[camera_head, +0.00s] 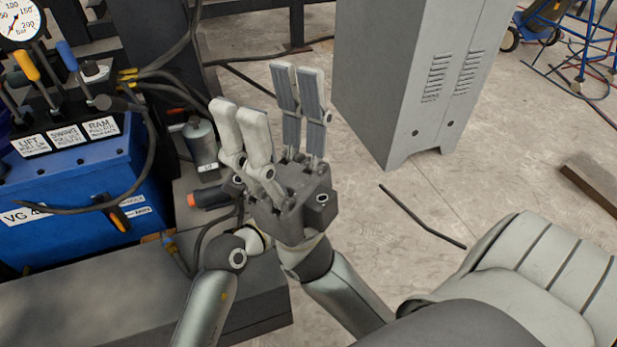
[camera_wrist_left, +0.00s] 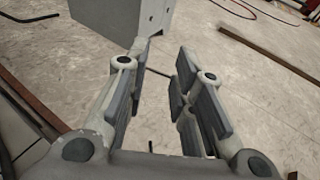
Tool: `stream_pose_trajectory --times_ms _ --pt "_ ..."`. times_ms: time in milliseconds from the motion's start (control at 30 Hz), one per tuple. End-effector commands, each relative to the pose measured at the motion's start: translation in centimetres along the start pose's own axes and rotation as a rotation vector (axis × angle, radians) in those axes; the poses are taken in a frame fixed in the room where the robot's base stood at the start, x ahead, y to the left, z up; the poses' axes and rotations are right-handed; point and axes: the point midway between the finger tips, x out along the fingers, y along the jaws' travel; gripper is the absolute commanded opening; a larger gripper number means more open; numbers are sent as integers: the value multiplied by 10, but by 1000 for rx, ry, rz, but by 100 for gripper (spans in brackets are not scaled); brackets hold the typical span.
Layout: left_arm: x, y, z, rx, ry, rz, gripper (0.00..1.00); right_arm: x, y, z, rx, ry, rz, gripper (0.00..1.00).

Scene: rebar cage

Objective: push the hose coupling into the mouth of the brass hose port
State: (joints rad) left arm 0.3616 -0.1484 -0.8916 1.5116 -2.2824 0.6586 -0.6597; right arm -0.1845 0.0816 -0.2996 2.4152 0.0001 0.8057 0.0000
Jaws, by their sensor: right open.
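A small brass-coloured fitting (camera_head: 166,239), possibly the hose port, is low beside the blue unit. Neither identity is certain, and the port's mouth is not clear.
A blue hydraulic unit (camera_head: 90,188) with levers, labels and a gauge (camera_head: 16,18) stands left, with a loose black hose (camera_head: 152,150) looping in front. A grey cylinder (camera_head: 200,142) stands behind. A grey cabinet (camera_head: 400,80) stands beyond my gripper. Floor right of centre is mostly clear.

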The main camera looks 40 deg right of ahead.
Motion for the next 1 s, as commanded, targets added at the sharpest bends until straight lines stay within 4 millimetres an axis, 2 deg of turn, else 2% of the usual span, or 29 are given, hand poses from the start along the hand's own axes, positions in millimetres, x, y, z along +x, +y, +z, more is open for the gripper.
stream_pose_trajectory --times_ms 133,267,733,1000 --pt "-6 0 0 1 0 1 23 0 0 0 0 0 -3 51" --pt "-21 1 -1 2 0 2 23 0 0 0 0 -1 -3 51" --pt "-101 1 -1 2 2 2 23 0 0 0 1 -1 -3 51" --pt "-120 0 0 2 0 1 23 0 0 0 1 -1 -2 51"
